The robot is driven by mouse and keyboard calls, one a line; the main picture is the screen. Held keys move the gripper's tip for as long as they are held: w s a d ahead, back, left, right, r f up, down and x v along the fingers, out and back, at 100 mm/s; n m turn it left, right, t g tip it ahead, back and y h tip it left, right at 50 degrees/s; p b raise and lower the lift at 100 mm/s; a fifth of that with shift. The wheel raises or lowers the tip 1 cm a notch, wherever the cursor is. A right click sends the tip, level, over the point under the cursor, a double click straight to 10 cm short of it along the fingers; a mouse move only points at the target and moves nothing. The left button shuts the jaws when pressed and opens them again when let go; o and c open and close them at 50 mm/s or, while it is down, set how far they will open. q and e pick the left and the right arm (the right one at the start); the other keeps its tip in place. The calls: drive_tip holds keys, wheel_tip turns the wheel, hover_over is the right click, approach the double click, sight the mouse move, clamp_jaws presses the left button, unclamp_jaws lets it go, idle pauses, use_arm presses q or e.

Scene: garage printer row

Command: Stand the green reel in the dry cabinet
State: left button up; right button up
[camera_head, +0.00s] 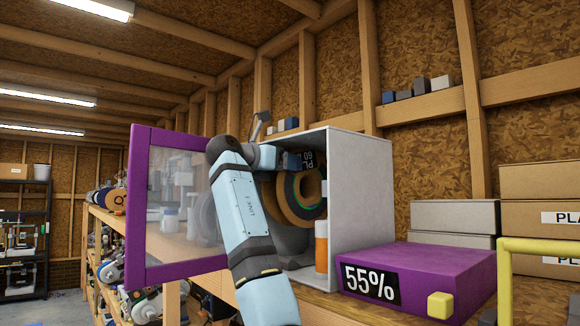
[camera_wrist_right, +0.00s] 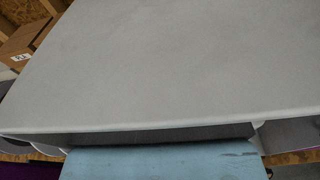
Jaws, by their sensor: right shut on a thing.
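The dry cabinet (camera_head: 375,190) is a pale grey box on the bench, with its purple-framed clear door (camera_head: 138,205) swung open to the left. My right arm reaches across the opening, and my right gripper (camera_head: 292,160) is at the upper part of the cabinet mouth. It is shut on a reel with a brown face and a thin green ring, which I take as the green reel (camera_head: 312,188). The reel is upright in the opening; its left part is hidden by my arm, and whether its base rests on anything is unclear. My left gripper is not in view.
Inside the cabinet are a dark grey round shape (camera_head: 290,240) and an orange-and-white cylinder (camera_head: 321,250). A purple box reading 55% (camera_head: 425,275) stands to the right. The wrist view shows mostly the cabinet's grey top (camera_wrist_right: 170,70), close to the camera.

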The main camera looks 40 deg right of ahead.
sight(284, 183)
drive_tip(key=shift+r, duration=0.2)
drive_tip(key=shift+s+f, duration=0.15)
drive_tip(key=shift+f, duration=2.3)
drive_tip(key=shift+d+h, duration=0.1)
drive_tip(key=shift+h, duration=0.4)
drive_tip(key=shift+a, duration=0.2)
